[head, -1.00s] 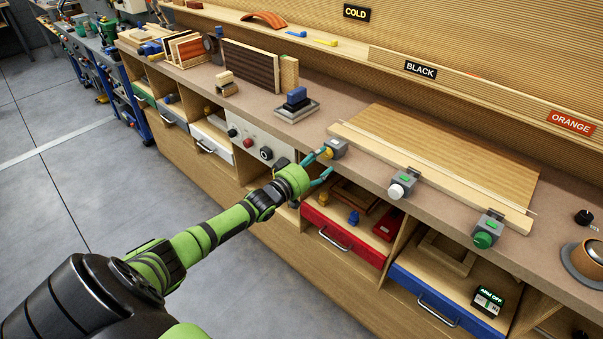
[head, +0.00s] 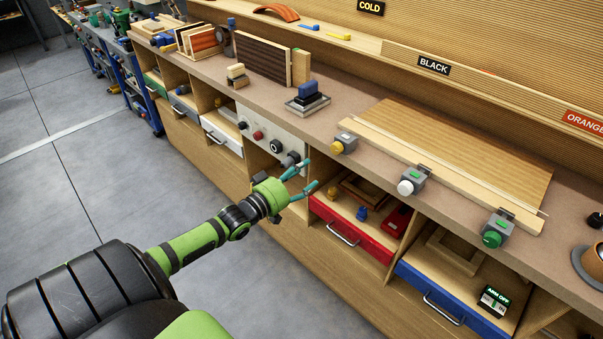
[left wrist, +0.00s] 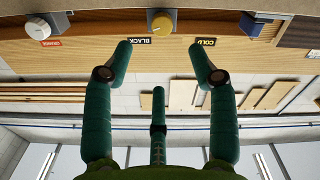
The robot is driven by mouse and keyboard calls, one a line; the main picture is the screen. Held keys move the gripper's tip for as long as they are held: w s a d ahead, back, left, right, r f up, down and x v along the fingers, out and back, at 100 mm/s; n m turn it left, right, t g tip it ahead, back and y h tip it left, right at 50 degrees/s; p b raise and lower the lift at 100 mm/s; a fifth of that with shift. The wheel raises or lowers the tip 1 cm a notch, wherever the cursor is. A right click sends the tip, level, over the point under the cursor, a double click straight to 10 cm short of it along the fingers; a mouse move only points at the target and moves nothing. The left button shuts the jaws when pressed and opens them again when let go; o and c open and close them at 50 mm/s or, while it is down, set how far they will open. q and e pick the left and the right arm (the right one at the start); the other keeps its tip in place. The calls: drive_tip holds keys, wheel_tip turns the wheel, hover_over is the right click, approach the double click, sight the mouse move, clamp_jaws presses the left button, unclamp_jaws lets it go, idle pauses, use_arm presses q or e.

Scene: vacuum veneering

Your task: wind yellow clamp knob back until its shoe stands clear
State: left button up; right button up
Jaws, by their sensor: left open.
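The yellow clamp knob (head: 337,147) sits on the front of a small grey clamp block (head: 348,139) at the bench's front edge. The block stands by the left end of a long wooden strip (head: 430,180). The clamp's shoe is too small to make out. My left gripper (head: 309,174) is open and empty, in front of the bench and apart from the knob, to its lower left. In the left wrist view the yellow knob (left wrist: 161,22) shows beyond and between the open fingertips (left wrist: 162,48). My right gripper is out of view.
A white clamp knob (head: 405,187) and a green clamp knob (head: 491,240) stand further right along the strip. A wooden panel (head: 465,150) lies behind it. Below are an open red drawer (head: 345,232) and a blue drawer (head: 440,303). A blue-handled block (head: 307,97) stands left.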

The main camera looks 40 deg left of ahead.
use_arm(q)
drive_tip(key=m+y+b, duration=0.1)
drive_tip(key=m+b, duration=0.2)
drive_tip(key=b, duration=0.6)
approach(334, 150)
drive_tip(key=w, duration=0.9)
drive_tip(key=shift+d, duration=0.25)
drive_tip(key=c, duration=1.1)
